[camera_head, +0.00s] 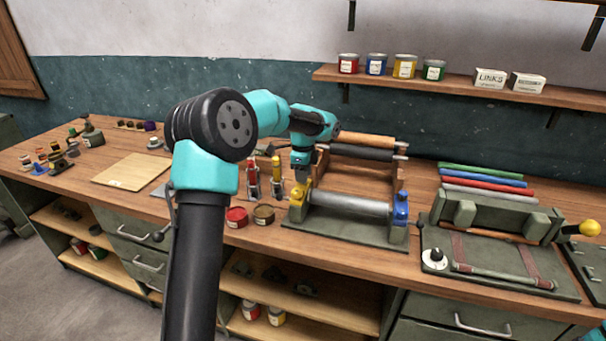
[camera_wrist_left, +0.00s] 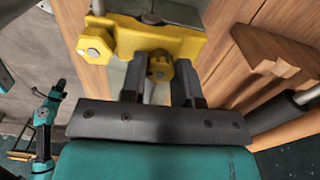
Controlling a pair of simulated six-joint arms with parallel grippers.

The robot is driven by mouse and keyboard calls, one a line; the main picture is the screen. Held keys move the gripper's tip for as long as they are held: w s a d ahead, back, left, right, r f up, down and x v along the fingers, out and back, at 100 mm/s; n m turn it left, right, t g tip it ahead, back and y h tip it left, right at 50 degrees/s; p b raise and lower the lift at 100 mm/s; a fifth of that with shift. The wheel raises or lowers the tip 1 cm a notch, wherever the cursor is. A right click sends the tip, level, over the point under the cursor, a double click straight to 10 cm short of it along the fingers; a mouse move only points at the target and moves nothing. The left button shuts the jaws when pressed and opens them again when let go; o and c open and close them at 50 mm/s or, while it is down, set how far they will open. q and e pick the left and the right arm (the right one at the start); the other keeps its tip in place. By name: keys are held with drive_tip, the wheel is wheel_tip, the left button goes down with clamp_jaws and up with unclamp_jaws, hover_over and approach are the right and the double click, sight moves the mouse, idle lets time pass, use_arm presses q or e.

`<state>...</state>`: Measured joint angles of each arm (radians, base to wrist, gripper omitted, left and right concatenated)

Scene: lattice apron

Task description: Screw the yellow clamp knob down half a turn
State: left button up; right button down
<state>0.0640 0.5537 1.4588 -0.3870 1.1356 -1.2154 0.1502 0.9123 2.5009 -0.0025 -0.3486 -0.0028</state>
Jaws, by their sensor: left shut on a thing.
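The yellow clamp (camera_head: 295,198) sits at the left end of a grey metal roller on a dark green base. In the left wrist view the yellow clamp body (camera_wrist_left: 135,38) spans the top, with the small faceted yellow clamp knob (camera_wrist_left: 160,69) in front of it. My left gripper (camera_head: 300,176) points down over the clamp. In the left wrist view its two dark fingers (camera_wrist_left: 161,84) are shut on the knob, one on each side. My right arm appears small at the left of that view; its fingers cannot be made out.
A matching blue clamp (camera_head: 401,208) holds the roller's right end. Wooden uprights with more rollers (camera_head: 365,150) stand behind. Red (camera_head: 236,217) and brown (camera_head: 263,214) tins are left of the base. A green press with a yellow-knobbed lever (camera_head: 589,228) stands to the right.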

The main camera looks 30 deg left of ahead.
idle(0.4)
use_arm(q)
drive_tip(key=o, duration=0.9)
drive_tip(key=shift+r, duration=0.15)
wheel_tip(320, 180, up, 17)
drive_tip(key=shift+r, duration=0.1)
idle(0.3)
